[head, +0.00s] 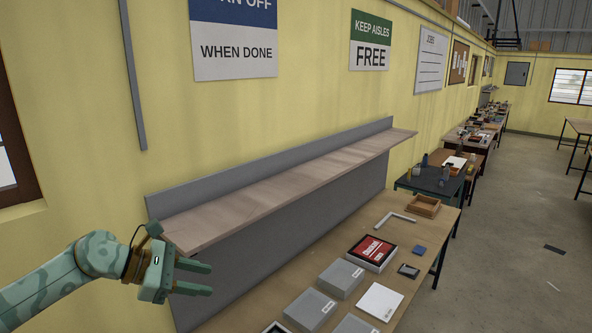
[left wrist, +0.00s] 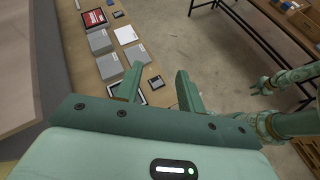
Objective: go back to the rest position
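My left gripper (head: 207,279) reaches in from the lower left of the head view, in front of the wooden shelf and left of the workbench. Its two fingers are spread apart with nothing between them. In the left wrist view the gripper (left wrist: 158,80) is also open and empty, with the bench edge and floor beyond it. My right gripper does not show in the head view.
The workbench (head: 408,291) holds grey boxes (head: 341,279), a red-and-black box (head: 372,252), a white panel (head: 380,301), a blue block (head: 419,250) and a wooden tray (head: 423,206). The wooden shelf (head: 290,187) runs along the wall above it. The floor (head: 520,240) at the right is mostly clear.

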